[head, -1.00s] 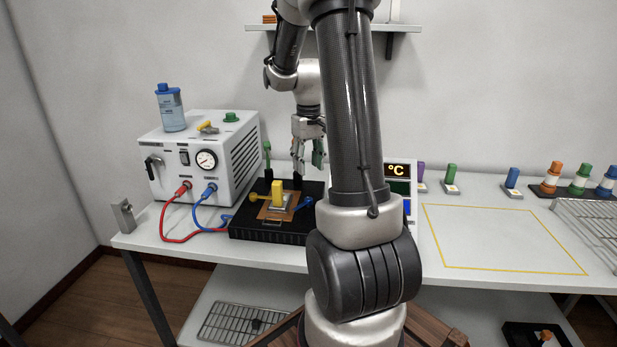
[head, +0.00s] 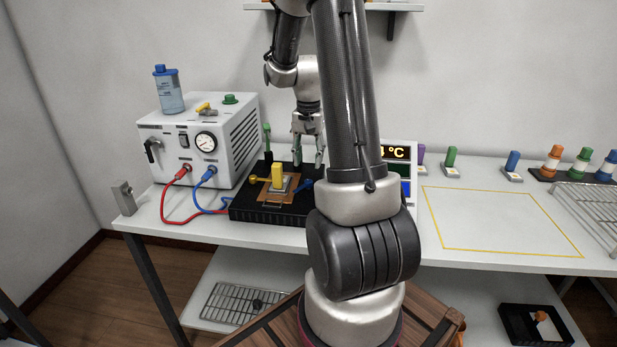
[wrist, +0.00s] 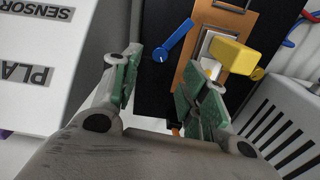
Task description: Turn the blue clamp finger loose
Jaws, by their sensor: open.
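The blue clamp finger (wrist: 173,40) is a short blue lever on the black base (wrist: 158,85), beside the copper plate (wrist: 188,72). In the head view the blue clamp finger (head: 303,186) lies at the right side of the plate, close to my arm. A yellow block (wrist: 232,57) stands on the plate, and a yellow lever (head: 262,180) is at the plate's left. My gripper (wrist: 158,95) is open and empty, with green pads facing each other. In the head view my gripper (head: 308,160) hangs over the back of the black base, pointing down.
A grey box with a gauge (head: 195,150) stands at the left, with red and blue leads to it. A display panel (head: 398,155) is at the right, partly behind my arm. A green upright post (head: 267,140) stands behind the base. The yellow-outlined area (head: 500,222) is clear.

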